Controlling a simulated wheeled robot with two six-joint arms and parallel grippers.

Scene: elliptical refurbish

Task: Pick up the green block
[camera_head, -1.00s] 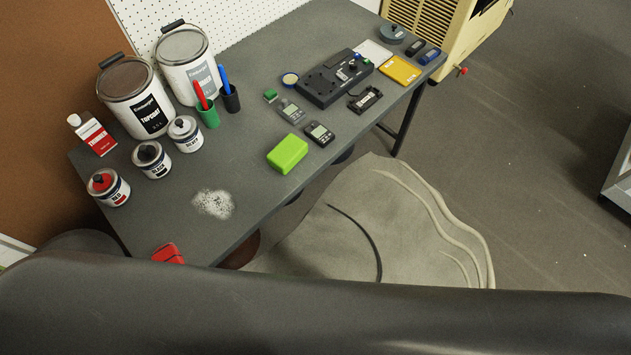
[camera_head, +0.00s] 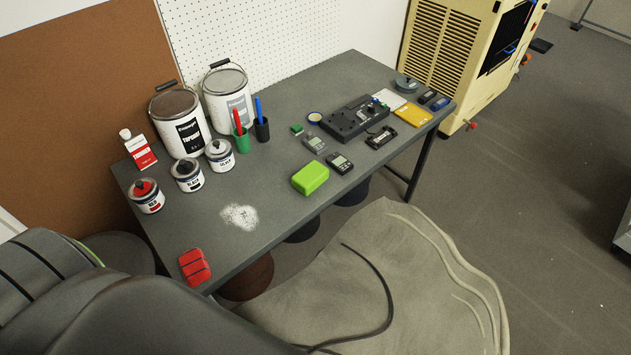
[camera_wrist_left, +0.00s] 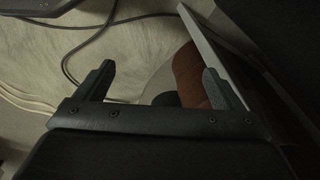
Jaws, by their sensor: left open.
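A bright green block (camera_head: 310,178) lies on the grey table (camera_head: 270,185) near its front edge, about the middle. A much smaller green piece (camera_head: 297,130) lies farther back, near a round tin. My left gripper (camera_wrist_left: 160,78) is open in the left wrist view, with nothing between its fingers. It hangs over the floor beside the table edge, with a reddish-brown round seat behind the fingers. The green block does not show in the left wrist view. In the head view a dark arm of mine covers the lower left, and its gripper is hidden. My right gripper is not in view.
Paint cans (camera_head: 180,122), smaller tins (camera_head: 187,175) and pen cups (camera_head: 262,128) stand at the table's back left. A red item (camera_head: 194,267) lies at the near corner. Stools (camera_head: 248,280) sit under the front edge.

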